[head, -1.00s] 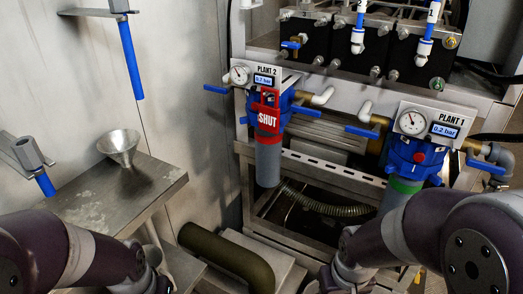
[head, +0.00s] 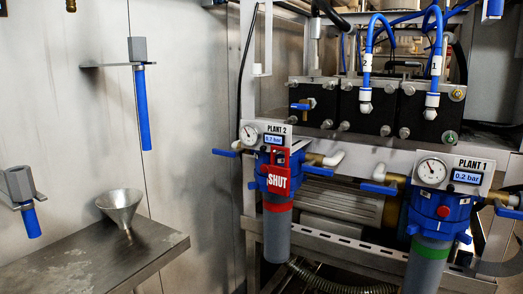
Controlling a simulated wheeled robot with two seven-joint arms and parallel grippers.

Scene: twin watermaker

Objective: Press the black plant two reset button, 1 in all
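The plant 2 unit stands centre-left in the head view, with a white PLANT 2 panel (head: 281,131), a round gauge (head: 250,134) and a small blue display (head: 273,140) too small to read surely. A red SHUT tag (head: 278,178) hangs on its blue filter head (head: 262,172) and covers part of it. I cannot make out a black reset button on plant 2. The plant 1 unit (head: 467,163) to the right has a red button (head: 443,212) on its blue head, and its display reads 0.2 bar. Neither of my grippers is in view.
A steel bench (head: 80,262) with a metal funnel (head: 120,206) is at the lower left. Blue-handled fittings (head: 144,108) stick out from the left wall. Black blocks (head: 360,110) with blue hoses sit above the plants. A ribbed hose (head: 335,284) runs low. Bare wall lies between bench and plants.

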